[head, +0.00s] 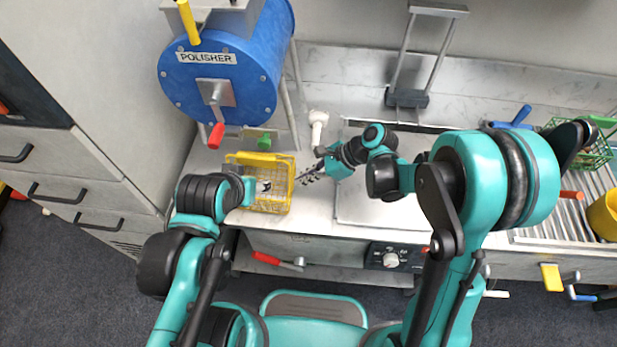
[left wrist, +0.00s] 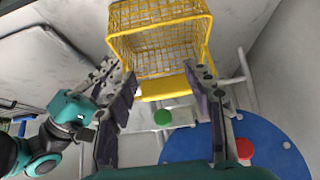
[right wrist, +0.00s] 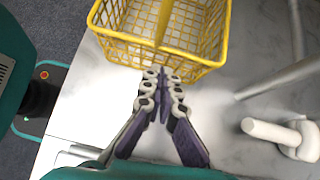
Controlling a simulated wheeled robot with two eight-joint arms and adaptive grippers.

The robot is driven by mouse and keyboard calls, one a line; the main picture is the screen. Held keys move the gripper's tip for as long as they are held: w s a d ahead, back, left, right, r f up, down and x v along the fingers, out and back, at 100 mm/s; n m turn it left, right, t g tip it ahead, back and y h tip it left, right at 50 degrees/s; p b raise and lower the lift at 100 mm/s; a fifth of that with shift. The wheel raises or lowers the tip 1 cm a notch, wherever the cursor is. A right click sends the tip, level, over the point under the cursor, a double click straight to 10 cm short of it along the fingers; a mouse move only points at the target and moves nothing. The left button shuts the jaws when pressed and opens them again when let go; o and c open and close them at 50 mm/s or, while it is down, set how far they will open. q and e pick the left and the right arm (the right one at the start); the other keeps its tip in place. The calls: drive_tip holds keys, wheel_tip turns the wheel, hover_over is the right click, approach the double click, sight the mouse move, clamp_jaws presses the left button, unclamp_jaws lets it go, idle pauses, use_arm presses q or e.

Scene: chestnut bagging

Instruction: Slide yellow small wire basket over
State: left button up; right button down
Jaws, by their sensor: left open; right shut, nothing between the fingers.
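The small yellow wire basket (head: 274,190) stands on the counter below the blue polisher, and it looks empty. It also shows in the left wrist view (left wrist: 165,50) and the right wrist view (right wrist: 190,40). My left gripper (head: 262,186) is open at the basket's left side. In the left wrist view its spread fingers (left wrist: 160,85) lie on both sides of the basket's near end. My right gripper (head: 308,175) is shut and empty at the basket's right side. In the right wrist view its fingertips (right wrist: 163,72) are close to the basket's rim; I cannot tell if they touch.
The blue polisher (head: 218,85) with a red handle stands behind the basket. A white peg-like piece (head: 318,122) stands behind my right gripper. A green wire basket (head: 590,150) and a roller rack (head: 560,215) are at the right. A flat metal plate (head: 365,205) covers the middle counter.

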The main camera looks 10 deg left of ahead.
drive_tip(key=a, duration=0.8)
drive_tip(key=shift+s+b, duration=0.3)
drive_tip(key=shift+b, duration=0.1)
use_arm(q)
drive_tip(key=shift+f, duration=0.4)
use_arm(e)
drive_tip(key=shift+d, duration=0.15)
